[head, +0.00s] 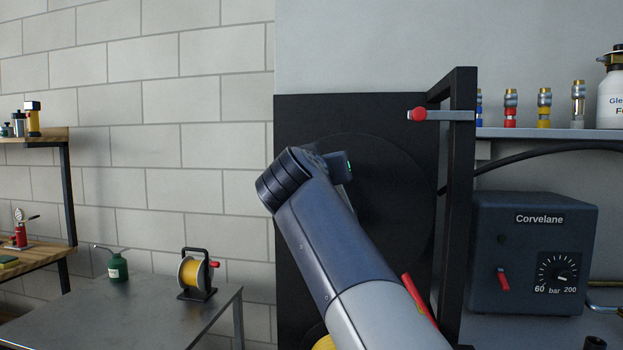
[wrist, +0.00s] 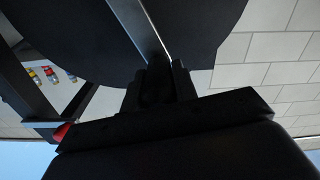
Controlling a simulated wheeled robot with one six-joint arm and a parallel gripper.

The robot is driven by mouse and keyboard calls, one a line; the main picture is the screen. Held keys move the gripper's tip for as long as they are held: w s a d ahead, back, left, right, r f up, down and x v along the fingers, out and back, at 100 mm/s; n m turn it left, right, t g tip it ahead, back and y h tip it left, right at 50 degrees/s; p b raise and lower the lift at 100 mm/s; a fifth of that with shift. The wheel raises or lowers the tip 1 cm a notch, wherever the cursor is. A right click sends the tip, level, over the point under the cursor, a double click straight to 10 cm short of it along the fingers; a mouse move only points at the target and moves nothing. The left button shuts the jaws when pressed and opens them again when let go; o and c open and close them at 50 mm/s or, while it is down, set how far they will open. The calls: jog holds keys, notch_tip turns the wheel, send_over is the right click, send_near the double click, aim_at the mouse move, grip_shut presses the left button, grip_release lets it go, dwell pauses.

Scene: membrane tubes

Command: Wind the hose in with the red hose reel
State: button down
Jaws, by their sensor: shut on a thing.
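The large reel shows as a dark disc (head: 395,205) on a black frame (head: 465,200) in the head view; my arm covers part of it. A red strip (head: 420,297) shows beside my arm, low on the disc. In the wrist view, a silver crank bar (wrist: 140,27) crosses the disc (wrist: 70,35) and reaches my gripper (wrist: 160,72). My gripper is shut on what looks like a dark handle at the bar's end; the fingers hide most of it. The head view does not show my fingertips.
A red knob on a metal bracket (head: 440,115) sits high on the frame. Right are a shelf with couplings (head: 511,108), a black cable (head: 540,148) and a Corvelane pressure unit (head: 533,245). Left, a metal table (head: 120,310) carries a small yellow reel (head: 193,274) and green oil can (head: 117,268).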

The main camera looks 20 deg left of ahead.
jog(key=shift+w+d+r+m, duration=0.1)
jog(key=shift+d+m, duration=0.3)
jog(key=shift+d, duration=0.05)
jog(key=c, duration=1.1)
grip_release()
jog(key=b+v, duration=0.2)
jog(key=v, duration=0.8)
jog(key=shift+s, duration=0.4)
